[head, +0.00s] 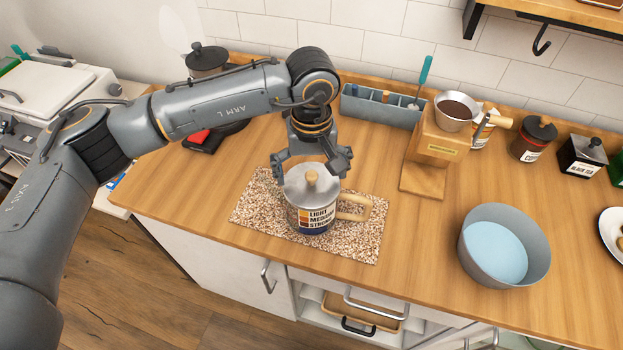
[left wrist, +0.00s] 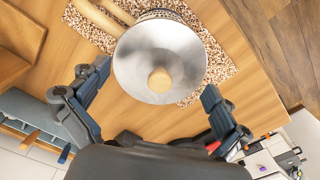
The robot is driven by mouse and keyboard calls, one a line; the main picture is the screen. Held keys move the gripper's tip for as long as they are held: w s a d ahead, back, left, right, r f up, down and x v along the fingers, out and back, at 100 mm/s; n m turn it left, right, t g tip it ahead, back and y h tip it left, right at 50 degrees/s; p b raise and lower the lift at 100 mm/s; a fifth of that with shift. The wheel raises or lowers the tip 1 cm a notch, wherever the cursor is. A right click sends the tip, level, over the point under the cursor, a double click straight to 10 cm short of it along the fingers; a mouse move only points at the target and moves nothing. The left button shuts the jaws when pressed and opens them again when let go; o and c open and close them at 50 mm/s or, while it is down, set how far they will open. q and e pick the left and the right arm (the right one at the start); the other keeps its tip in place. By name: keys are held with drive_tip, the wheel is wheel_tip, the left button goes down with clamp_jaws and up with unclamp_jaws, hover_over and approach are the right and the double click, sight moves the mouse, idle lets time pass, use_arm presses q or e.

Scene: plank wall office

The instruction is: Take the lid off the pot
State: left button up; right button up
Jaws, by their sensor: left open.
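The pot (head: 313,217) is a mug-like vessel with a colored label and a wooden handle at its right. It stands upright on a speckled mat (head: 365,240) on the wooden counter. In the left wrist view the lid (left wrist: 135,62) and knob (left wrist: 159,80) face the camera. My left gripper (head: 312,168) is open just behind and above the lid. In the wrist view its fingers (left wrist: 152,90) are spread to either side of the knob, apart from it. My right gripper is not seen.
A grey bowl (head: 470,255) with pale blue contents stands at the right. A wooden coffee stand (head: 433,150) and a blue-grey organizer (head: 383,108) stand behind. Dark jars (head: 533,140) line the wall. The counter between mat and bowl is clear.

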use_arm(q)
clamp_jaws()
idle(0.3)
drive_tip(key=shift+s, duration=0.1)
